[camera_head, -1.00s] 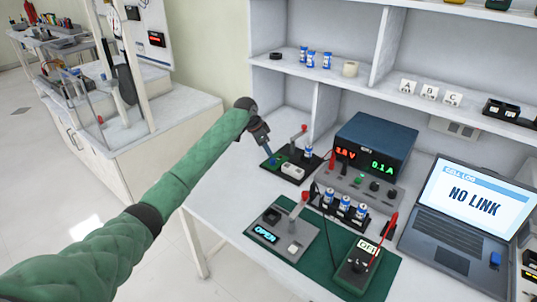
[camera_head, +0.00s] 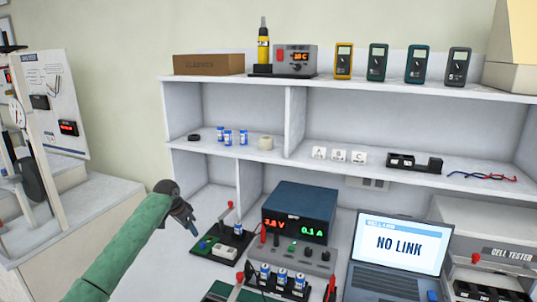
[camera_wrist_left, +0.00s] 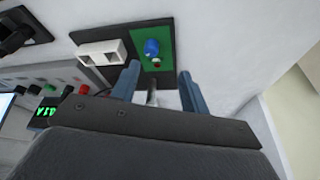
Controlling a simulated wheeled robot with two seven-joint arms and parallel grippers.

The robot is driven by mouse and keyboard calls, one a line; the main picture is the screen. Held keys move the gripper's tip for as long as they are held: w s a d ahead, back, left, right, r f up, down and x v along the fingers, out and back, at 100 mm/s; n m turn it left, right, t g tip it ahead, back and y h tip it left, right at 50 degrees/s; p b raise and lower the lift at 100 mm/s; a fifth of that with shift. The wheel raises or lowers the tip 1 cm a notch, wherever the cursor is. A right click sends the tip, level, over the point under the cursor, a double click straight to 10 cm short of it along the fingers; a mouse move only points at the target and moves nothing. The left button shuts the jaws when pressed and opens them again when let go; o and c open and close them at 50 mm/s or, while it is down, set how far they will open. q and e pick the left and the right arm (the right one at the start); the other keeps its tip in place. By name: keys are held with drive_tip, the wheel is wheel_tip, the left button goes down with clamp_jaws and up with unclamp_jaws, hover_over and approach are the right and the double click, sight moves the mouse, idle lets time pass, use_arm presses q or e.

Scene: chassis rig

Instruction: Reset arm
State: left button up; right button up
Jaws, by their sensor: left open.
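My left arm, in a green sleeve, comes in from the lower left in the head view. Its gripper (camera_head: 193,230) is over the left end of a small black board (camera_head: 215,254) on the bench. In the left wrist view the two blue-grey fingers (camera_wrist_left: 157,82) are apart with nothing held between them. Beyond the fingertips are the board's green pad (camera_wrist_left: 163,28) and a blue round part (camera_wrist_left: 152,47). A white block (camera_wrist_left: 101,54) sits beside the pad. I cannot tell whether the fingers touch the board. My right gripper is not in view.
A power supply (camera_head: 300,212) stands right of the board, with a row of blue cells (camera_head: 282,276) in front of it. A laptop (camera_head: 399,248) reading NO LINK is further right. Shelves (camera_head: 225,151) rise behind. A side bench (camera_head: 75,225) stands at left.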

use_arm(q)
drive_tip(key=s+d+r+n+t+y, duration=0.1)
drive_tip(key=d+r+t, duration=0.1)
drive_tip(key=r, duration=0.4)
drive_tip(key=s+d+r+t+y, duration=0.1)
drive_tip(key=d+r, duration=0.1)
drive_tip(key=r, duration=0.4)
drive_tip(key=s+d+r+n+t, duration=0.1)
drive_tip(key=s+d+t, duration=0.1)
drive_tip(key=s+d, duration=0.5)
drive_tip(key=s+d+f+n+g, duration=0.1)
drive_tip(key=s+f+g, duration=0.1)
drive_tip(key=s+f, duration=0.8)
drive_tip(key=s+d+f+n+g, duration=0.1)
drive_tip(key=s+f, duration=1)
drive_tip(key=s, duration=1.5)
drive_tip(key=s+d+f+n+g+h, duration=0.1)
drive_tip(key=s+d+f+n+g, duration=0.1)
drive_tip(key=s+f, duration=0.9)
drive_tip(key=s+d+g, duration=0.1)
drive_tip(key=s, duration=0.7)
drive_tip(key=shift+d, duration=0.15)
drive_tip(key=shift+s, duration=0.1)
